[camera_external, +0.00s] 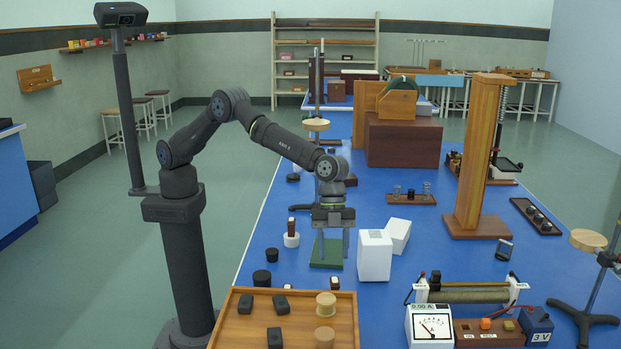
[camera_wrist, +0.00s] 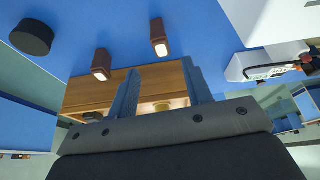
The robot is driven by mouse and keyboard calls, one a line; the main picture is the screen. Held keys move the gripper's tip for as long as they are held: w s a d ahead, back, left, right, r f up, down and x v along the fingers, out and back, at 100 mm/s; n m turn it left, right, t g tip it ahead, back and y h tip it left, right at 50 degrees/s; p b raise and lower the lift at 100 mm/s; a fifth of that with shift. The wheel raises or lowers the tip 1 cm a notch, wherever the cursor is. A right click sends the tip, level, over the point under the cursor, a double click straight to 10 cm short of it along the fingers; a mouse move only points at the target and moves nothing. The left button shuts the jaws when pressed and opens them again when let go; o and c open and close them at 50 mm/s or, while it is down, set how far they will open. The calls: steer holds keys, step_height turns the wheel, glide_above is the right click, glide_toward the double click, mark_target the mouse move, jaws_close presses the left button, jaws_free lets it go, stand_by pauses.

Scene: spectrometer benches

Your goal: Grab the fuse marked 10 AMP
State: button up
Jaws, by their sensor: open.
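Two small dark red-brown blocks with pale ends, which look like the fuses, show in the wrist view: one at the left (camera_wrist: 101,63) and one at the upper middle (camera_wrist: 158,36). No marking on either is legible, so I cannot tell which is 10 AMP. In the external view, a small brown piece (camera_external: 291,228) stands on a white round base, and another (camera_external: 334,283) sits just behind the wooden tray. My gripper (camera_external: 332,250) points down above the green plate (camera_external: 326,262). Its fingers (camera_wrist: 160,68) are apart, with nothing between them.
White boxes (camera_external: 375,258) stand close right of my gripper. Black cylinders (camera_external: 262,279) are to its front left. The wooden tray (camera_external: 244,335) holds black blocks and pale wooden spools. A meter (camera_external: 430,327) and a rheostat (camera_external: 468,295) stand at the front right.

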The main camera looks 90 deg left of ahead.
mark_target(335, 280)
steer(key=x, duration=1)
steer(key=shift+w+d, duration=0.1)
steer(key=shift+d, duration=0.1)
jaws_close()
